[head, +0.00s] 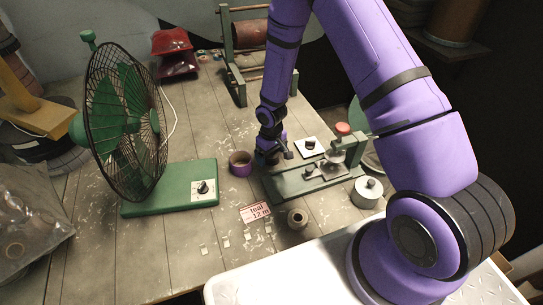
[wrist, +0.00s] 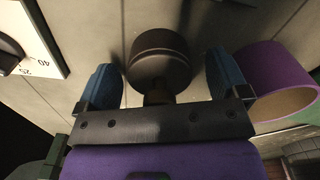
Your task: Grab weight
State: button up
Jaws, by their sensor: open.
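A dark, grooved cylinder, which looks like the weight (wrist: 160,62), stands between my two blue fingertips in the wrist view. Its narrower neck points toward my gripper (wrist: 160,85). The fingers are open, one on each side, with a small gap visible at the right finger and a thinner one at the left. In the head view my gripper (head: 272,157) is low over the table, between a purple tape roll (head: 240,169) and a green metal device (head: 290,185). The weight is not clearly visible there, hidden by the gripper.
The purple roll (wrist: 285,85) is close beside my right finger in the wrist view. A white dial plate (wrist: 38,45) lies on the left. A green fan (head: 125,125) stands at left. A silver lidded pot (head: 367,193) and a small roll (head: 297,219) stand at right and front.

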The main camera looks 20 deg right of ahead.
jog(key=shift+f, duration=0.35)
jog(key=c, duration=1.2)
jog(key=shift+r, duration=0.1)
jog(key=shift+c, duration=0.2)
